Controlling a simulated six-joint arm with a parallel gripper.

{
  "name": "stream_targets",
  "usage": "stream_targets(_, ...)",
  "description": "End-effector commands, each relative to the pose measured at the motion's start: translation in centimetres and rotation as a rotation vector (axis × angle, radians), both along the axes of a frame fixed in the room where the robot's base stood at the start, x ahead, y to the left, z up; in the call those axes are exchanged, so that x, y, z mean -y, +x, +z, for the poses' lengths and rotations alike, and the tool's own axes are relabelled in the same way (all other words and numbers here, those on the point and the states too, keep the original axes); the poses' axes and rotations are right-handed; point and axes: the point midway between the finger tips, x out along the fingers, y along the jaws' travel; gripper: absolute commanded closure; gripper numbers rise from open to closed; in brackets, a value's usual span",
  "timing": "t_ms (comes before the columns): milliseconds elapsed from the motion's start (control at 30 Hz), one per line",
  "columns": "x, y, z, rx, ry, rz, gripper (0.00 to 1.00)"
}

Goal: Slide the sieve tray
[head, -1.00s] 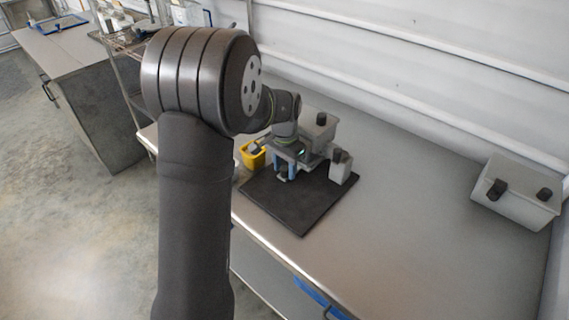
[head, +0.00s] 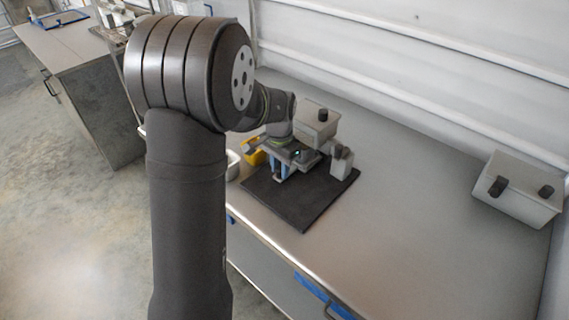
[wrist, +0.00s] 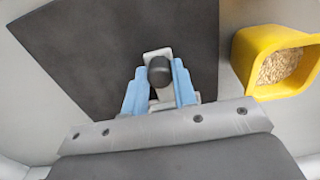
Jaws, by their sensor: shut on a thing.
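My gripper (wrist: 159,95) has two blue fingers shut on a light grey piece with a round dark knob (wrist: 159,70), over the dark mat. I take this piece to be the sieve tray (wrist: 157,53); most of it is hidden under the fingers and wrist. In the head view my gripper (head: 283,171) is low over the mat, and its hold is too small to make out. A small grey block with a dark knob (head: 341,166) stands upright just right of my gripper on the mat.
A yellow container (wrist: 278,40) holding pale grains stands beside the mat (wrist: 120,40). A grey box with a dark knob (head: 316,131) stands behind my gripper. A larger grey box with two dark knobs (head: 520,200) is at the right by the wall. The bench (head: 400,220) between is clear.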

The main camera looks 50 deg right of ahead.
Motion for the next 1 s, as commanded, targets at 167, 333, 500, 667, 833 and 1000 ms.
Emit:
stream_targets(167, -1.5, 0.1, 0.1, 0.000, 0.000, 0.002, 0.88)
stream_targets(333, -2.9, 0.1, 0.1, 0.000, -0.001, 0.002, 0.88)
stream_targets(500, -4.2, 0.1, 0.1, 0.000, -0.001, 0.001, 0.88)
stream_targets(667, -5.5, 0.1, 0.1, 0.000, -0.001, 0.002, 0.87)
stream_targets(833, -6.7, 0.1, 0.1, 0.001, -0.001, 0.000, 0.88)
stream_targets(1000, -7.2, 0.1, 0.1, 0.001, -0.001, 0.000, 0.87)
